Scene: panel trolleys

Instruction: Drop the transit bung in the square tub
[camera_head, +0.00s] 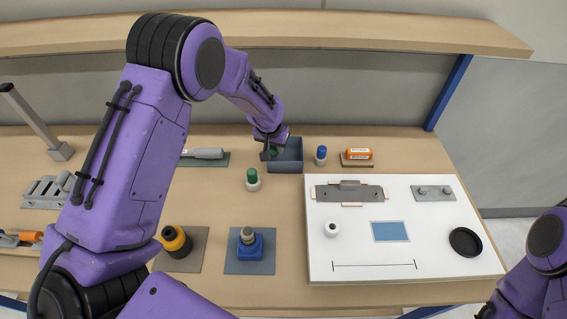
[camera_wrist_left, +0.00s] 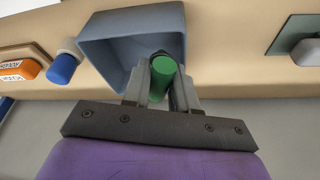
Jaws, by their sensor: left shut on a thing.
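My left gripper (camera_head: 270,149) is at the left side of the square grey-blue tub (camera_head: 286,168). It is shut on a green cylinder, the transit bung (camera_wrist_left: 162,76), which shows as a small green patch in the head view (camera_head: 274,151). In the left wrist view the bung sits between the two grey fingers (camera_wrist_left: 160,90) and overlaps one side of the tub (camera_wrist_left: 105,50). I cannot tell whether its lower end is inside the rim. My right gripper is out of view; only part of my right arm shows at lower right.
A white panel (camera_head: 440,258) with fittings fills the right of the bench. A shelf (camera_head: 350,30) runs above.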

